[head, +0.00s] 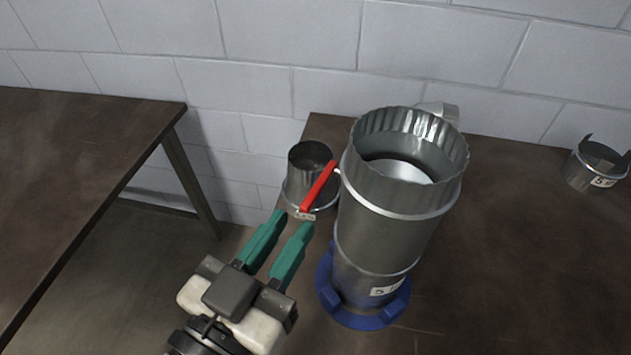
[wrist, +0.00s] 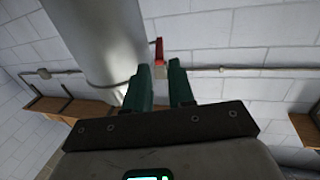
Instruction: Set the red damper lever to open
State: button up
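The red damper lever (head: 319,186) sticks out from the left side of a tall metal duct (head: 378,235), slanting down to the left in the head view. The duct stands upright in a blue ring base (head: 343,313) on the table. My gripper (head: 284,221) has two green fingers, parted with a gap and nothing between them. It is just below and left of the lever's lower end and appears apart from it. In the wrist view the lever (wrist: 159,51) shows just beyond the fingertips of my gripper (wrist: 162,72), right of the duct (wrist: 105,35).
A short metal collar (head: 310,165) stands behind the lever on the brown table (head: 500,260). Another small metal piece (head: 594,168) is at the far right. A second table (head: 80,160) is at left, with a gap between the tables. A block wall closes the back.

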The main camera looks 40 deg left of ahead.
aim_at(303, 211)
jog(key=p+x, duration=0.1)
jog(key=x, duration=0.6)
jog(key=shift+s, duration=0.1)
jog(key=shift+c, duration=0.2)
grip_shut()
